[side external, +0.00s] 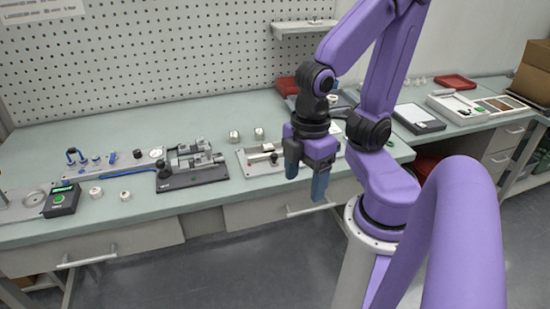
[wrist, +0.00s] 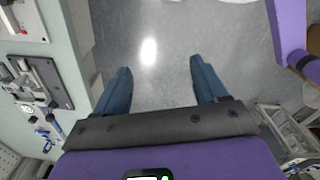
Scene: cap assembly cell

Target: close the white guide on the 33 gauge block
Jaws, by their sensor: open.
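My gripper (side external: 306,181) hangs with its blue fingers pointing down, open and empty, in front of the bench's front edge. In the wrist view my gripper (wrist: 160,66) has only grey floor between its spread fingers. A fixture with grey metal blocks on a black base (side external: 192,171) stands on the bench, left of my gripper. A pale plate fixture (side external: 256,168) with small parts is nearer, partly hidden behind my gripper. No number 33 is legible, so I cannot tell which part is the gauge block or the white guide, nor the guide's position.
A blue-handled fixture on a pale plate (side external: 114,166), a black box with a green button (side external: 62,200) and several small metal caps (side external: 96,192) are on the left bench (side external: 150,118). A side bench with trays (side external: 458,106) is at right. Open floor lies in front.

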